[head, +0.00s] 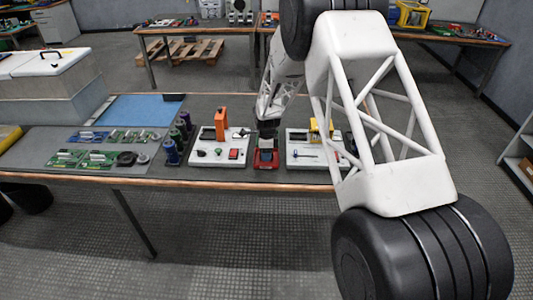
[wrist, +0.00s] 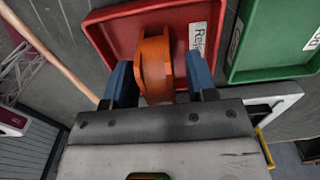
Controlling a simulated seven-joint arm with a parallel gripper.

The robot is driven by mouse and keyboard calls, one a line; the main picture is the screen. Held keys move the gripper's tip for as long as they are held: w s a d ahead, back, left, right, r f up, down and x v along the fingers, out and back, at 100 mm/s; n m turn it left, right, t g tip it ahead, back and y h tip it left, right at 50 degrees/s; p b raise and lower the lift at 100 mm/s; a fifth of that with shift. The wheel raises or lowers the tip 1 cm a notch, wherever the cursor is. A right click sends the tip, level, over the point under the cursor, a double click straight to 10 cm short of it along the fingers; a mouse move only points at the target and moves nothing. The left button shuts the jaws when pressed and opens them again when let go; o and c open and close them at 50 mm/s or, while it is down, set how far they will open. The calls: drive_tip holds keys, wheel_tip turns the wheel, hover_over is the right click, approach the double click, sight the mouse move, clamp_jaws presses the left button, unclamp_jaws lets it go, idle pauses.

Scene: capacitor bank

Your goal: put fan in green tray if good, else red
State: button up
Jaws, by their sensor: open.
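An orange, round-edged part, which looks like the fan (wrist: 153,68), is between my fingers in the wrist view. My gripper (wrist: 160,72) is open, with one blue finger on each side of it. The fan is over or in the red tray (wrist: 113,38); I cannot tell whether it rests on the tray floor. The tray has a white label, partly hidden. The green tray (wrist: 275,42) lies just to the right.
White boards stand left (head: 212,154) and right (head: 303,158) of the red tray, the left one with an orange upright block (head: 221,121). Circuit boards (head: 97,158) and dark cylinders lie further left. A blue mat (head: 140,110) is clear.

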wheel_tip(320, 180, up, 12)
idle(0.6)
idle(0.8)
drive_tip(key=s+d+r+n, duration=0.3)
drive_tip(key=s+d+r, duration=0.2)
drive_tip(key=s+r, duration=0.2)
drive_tip(key=s+d+r+n+t, duration=0.1)
drive_tip(key=s+d+r+n, duration=0.25)
drive_tip(key=s+r, duration=0.45)
drive_tip(key=s+d+r+n, duration=0.2)
drive_tip(key=s+d+r, duration=0.4)
drive_tip(key=s+r, duration=0.1)
drive_tip(key=s+d+r+n, duration=0.1)
drive_tip(key=s+d+n, duration=0.1)
drive_tip(key=s, duration=0.8)
drive_tip(key=s+d+r+n+t, duration=0.1)
drive_tip(key=s+d+n, duration=0.2)
drive_tip(key=s, duration=0.8)
drive_tip(key=s+d+r+n, duration=0.1)
drive_tip(key=s+d+n, duration=0.2)
drive_tip(key=s, duration=0.7)
drive_tip(key=shift+s+n+t, duration=0.25)
drive_tip(key=shift+n+t, duration=0.05)
drive_tip(key=shift+n, duration=0.35)
